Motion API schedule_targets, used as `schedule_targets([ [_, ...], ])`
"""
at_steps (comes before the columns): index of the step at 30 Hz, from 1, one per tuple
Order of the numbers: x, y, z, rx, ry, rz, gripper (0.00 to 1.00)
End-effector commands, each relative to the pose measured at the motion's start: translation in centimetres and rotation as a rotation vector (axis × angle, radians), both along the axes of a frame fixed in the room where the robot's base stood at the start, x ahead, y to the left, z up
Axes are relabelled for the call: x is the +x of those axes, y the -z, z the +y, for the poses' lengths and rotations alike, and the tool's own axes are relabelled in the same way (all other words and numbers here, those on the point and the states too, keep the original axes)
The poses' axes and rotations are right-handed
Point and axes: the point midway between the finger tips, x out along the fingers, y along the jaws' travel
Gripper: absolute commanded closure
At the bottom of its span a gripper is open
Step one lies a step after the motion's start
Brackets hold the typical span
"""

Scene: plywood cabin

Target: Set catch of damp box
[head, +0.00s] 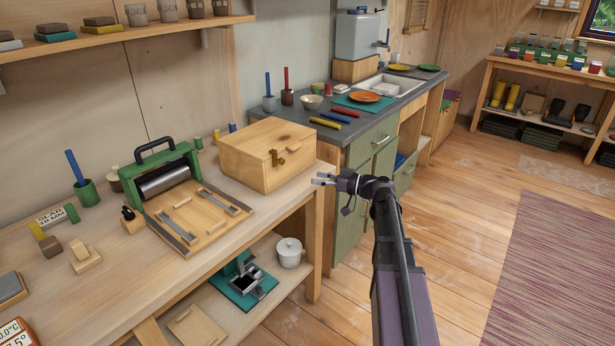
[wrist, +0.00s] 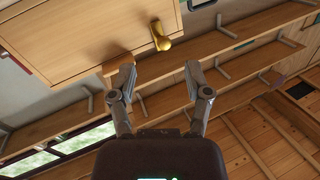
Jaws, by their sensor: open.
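The damp box (head: 257,160) is a pale wooden box with a closed lid, on the right end of the workbench. Its brass catch (head: 278,158) is on the front face; in the wrist view the catch (wrist: 160,38) stands out from the box's wooden face (wrist: 75,35). My gripper (head: 322,179) is open and empty, to the right of the box in the head view. In the wrist view the catch lies beyond the gap between my fingertips (wrist: 158,74), apart from both. How the catch is engaged is too small to tell.
The workbench (head: 130,285) also holds a green-framed roller press (head: 165,175) left of the box. A grey counter (head: 375,120) with bowls, plates and a sink stands behind the box. The floor to the right is open.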

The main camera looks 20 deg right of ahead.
Motion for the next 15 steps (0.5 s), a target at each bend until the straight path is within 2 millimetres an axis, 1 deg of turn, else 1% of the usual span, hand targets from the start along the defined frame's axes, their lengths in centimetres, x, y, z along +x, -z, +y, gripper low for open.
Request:
schedule_targets([
  [3,-0.9,0.0,-1.3,0.000,0.002,0.000,0.37],
  [5,-1.3,0.0,-1.8,0.000,0.002,0.000,0.37],
  [6,-1.5,0.2,-1.8,-0.002,-0.002,0.005,0.37],
  [15,-2.3,3.3,0.8,-0.047,-0.037,0.122,0.37],
])
